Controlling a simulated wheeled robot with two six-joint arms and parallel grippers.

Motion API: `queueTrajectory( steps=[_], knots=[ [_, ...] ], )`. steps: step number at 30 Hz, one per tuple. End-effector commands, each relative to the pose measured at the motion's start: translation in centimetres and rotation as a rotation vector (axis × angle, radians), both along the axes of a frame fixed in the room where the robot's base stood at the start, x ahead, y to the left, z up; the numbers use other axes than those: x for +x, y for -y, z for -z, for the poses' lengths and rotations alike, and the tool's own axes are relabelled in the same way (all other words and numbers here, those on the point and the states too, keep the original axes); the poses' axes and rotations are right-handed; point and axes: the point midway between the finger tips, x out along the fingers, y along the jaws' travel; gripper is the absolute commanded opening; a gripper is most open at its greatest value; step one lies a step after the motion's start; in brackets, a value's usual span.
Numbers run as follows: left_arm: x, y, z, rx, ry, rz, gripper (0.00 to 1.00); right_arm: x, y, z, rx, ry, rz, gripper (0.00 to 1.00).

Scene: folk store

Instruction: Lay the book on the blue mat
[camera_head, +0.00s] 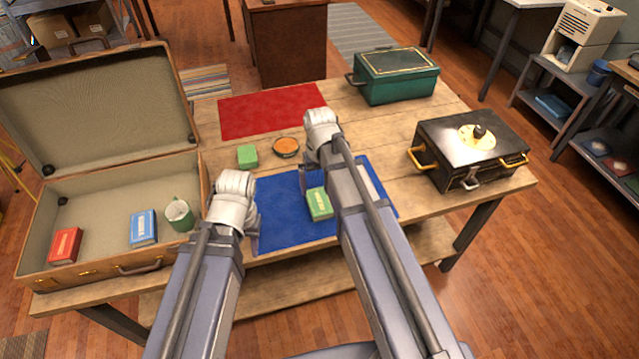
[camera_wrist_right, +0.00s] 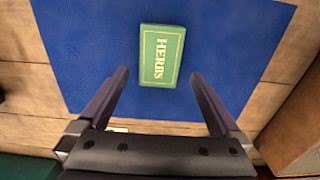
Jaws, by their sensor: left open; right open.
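A green book (camera_head: 319,204) marked HERBS lies flat on the blue mat (camera_head: 285,226). In the right wrist view the book (camera_wrist_right: 162,56) is whole and in plain sight, with blue mat (camera_wrist_right: 90,50) all around it. My right gripper (camera_head: 313,173) is over the mat near the book and partly hidden by its own arm. In its wrist view the fingers (camera_wrist_right: 159,76) are open and empty, one to each side of the book's near end. My left gripper (camera_head: 252,218) is open over the mat's left edge, apart from the book.
An open suitcase (camera_head: 90,225) at the left holds a red book (camera_head: 65,246), a blue book (camera_head: 143,228) and a green mug (camera_head: 179,215). A green block (camera_head: 247,156), small bowl (camera_head: 286,147), red mat (camera_head: 268,108), green box (camera_head: 395,75) and black box (camera_head: 470,150) share the table.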

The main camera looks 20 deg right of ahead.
Motion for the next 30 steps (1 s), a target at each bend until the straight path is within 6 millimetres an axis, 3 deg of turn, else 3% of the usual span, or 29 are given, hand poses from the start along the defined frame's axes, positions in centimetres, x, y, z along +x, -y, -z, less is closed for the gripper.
queueTrajectory(
  steps=[1,7,17,20,24,30],
  knots=[
    [0.0,0.0,-1.6,0.000,0.000,0.000,0.43,0.0,0.0,-1.6,0.000,0.000,0.000,1.00],
    [0.0,0.0,-4.3,0.000,0.000,0.000,0.43,0.0,0.0,-4.3,0.000,0.000,0.000,1.00],
    [0.0,0.0,-5.1,0.000,0.000,0.000,0.43,-0.3,-0.3,-5.1,-0.001,-0.001,-0.005,1.00],
    [0.0,0.0,-5.1,0.000,0.000,0.000,0.43,-2.7,-2.3,-5.0,-0.013,-0.009,-0.049,1.00],
    [0.0,0.0,-5.1,0.000,0.000,0.000,0.43,-8.4,-6.6,-5.1,-0.050,-0.024,-0.159,1.00],
    [0.0,0.0,-5.1,0.000,0.000,0.000,0.43,-14.0,-9.8,-5.2,-0.093,-0.037,-0.272,1.00]
  ],
)
